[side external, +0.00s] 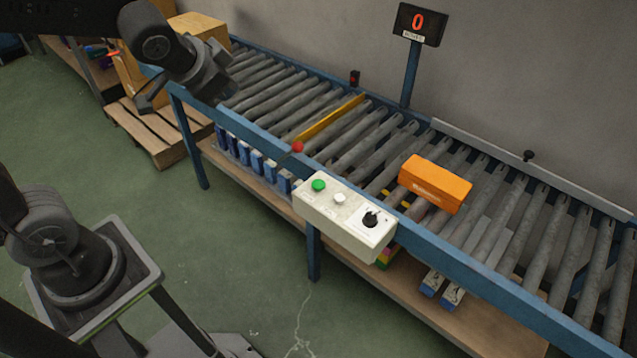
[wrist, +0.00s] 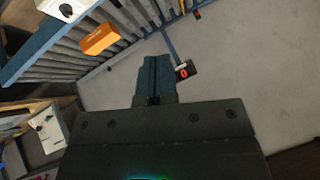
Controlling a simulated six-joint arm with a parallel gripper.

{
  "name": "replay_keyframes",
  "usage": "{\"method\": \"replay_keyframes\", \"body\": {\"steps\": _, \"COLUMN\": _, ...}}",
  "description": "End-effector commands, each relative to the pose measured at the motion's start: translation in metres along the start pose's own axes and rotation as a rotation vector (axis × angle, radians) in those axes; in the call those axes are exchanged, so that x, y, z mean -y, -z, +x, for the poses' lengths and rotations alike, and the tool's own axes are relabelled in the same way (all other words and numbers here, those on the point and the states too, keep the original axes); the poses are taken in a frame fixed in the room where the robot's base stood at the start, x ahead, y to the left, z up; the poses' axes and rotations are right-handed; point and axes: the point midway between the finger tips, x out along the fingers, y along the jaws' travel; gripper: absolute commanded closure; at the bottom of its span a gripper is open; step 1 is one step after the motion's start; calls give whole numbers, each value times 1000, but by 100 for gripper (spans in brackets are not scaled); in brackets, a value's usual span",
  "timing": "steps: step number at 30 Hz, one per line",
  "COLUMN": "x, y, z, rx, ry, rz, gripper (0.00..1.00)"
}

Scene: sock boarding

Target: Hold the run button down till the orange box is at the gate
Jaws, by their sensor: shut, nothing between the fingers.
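The orange box (side external: 435,183) lies on the roller conveyor, right of the yellow bar (side external: 330,120) across the rollers, which looks like the gate. A clear stretch of rollers separates them. The box also shows in the wrist view (wrist: 100,39). A pale control box (side external: 345,222) on the near rail carries a green button (side external: 319,185), likely the run button, a white button (side external: 339,199) and a black knob (side external: 370,219). My gripper (side external: 147,104) is shut and empty, up at the left, well away from the buttons. Its shut fingers show in the wrist view (wrist: 154,72).
A display (side external: 418,23) reading 0 stands on a post behind the conveyor. A red knob (side external: 297,147) sits on the near rail by the bar. Blue cartons (side external: 245,153) stand on the shelf below. A pallet (side external: 160,130) is at left.

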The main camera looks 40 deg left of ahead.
Motion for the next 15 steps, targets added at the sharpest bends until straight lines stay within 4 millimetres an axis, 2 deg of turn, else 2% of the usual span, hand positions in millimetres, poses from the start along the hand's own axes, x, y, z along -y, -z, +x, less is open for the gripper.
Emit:
{"method": "replay_keyframes", "body": {"steps": 1, "x": 1, "y": 10, "z": 17, "rx": -14, "ry": 9, "rz": 46, "gripper": 100}}
{"method": "replay_keyframes", "body": {"steps": 8, "x": -4, "y": 46, "z": 90, "rx": -123, "ry": 10, "rz": 271, "gripper": 100}}
{"method": "replay_keyframes", "body": {"steps": 15, "x": -34, "y": 62, "z": 169, "rx": -240, "ry": -83, "rz": 508, "gripper": 100}}
